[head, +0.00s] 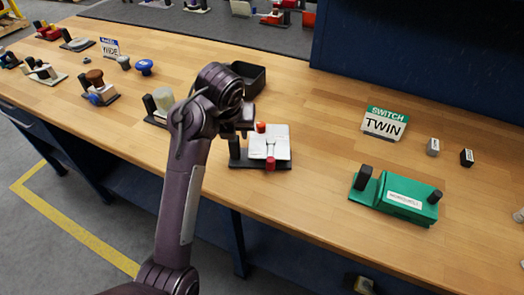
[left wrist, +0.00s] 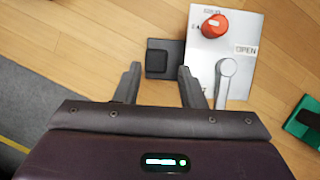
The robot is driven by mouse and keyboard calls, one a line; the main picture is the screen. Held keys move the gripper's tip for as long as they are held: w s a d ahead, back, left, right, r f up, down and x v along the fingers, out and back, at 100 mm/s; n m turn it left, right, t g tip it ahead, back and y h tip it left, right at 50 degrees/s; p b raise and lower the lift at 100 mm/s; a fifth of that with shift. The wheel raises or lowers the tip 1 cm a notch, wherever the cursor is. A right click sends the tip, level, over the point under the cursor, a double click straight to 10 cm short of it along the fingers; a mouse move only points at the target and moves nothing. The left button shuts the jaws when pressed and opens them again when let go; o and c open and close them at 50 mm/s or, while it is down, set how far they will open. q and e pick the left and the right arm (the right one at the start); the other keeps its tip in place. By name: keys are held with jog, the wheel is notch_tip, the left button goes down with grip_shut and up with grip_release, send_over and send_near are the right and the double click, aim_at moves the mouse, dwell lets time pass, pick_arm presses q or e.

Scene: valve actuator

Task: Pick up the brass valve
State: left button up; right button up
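I cannot pick out a brass-coloured valve in either view. The valve-like fixture nearest my left gripper has a white plate (head: 283,146), with an orange-red knob (left wrist: 214,26) and a grey lever handle (left wrist: 226,82). The lever lies by an "OPEN" label. A black block (left wrist: 165,58) stands left of the plate. My left gripper (left wrist: 158,68) is open and empty, its two fingertips on either side of the block's near part in the picture. I cannot tell their height above it. In the head view my left arm hides part of the bench there. My right gripper is not in view.
A black open bin (head: 248,76) stands behind my left gripper. To the right are a green box (head: 402,197), a "SWITCH TWIN" sign (head: 384,123) and two small blocks. Several knobs and fixtures stand at the left. The wooden bench (head: 325,120) is clear between the plate and the sign.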

aim_at(235, 143)
pick_arm(q)
jog(key=x, duration=0.8)
jog(key=shift+a+f, duration=0.1)
jog(key=shift+a, duration=0.2)
grip_shut()
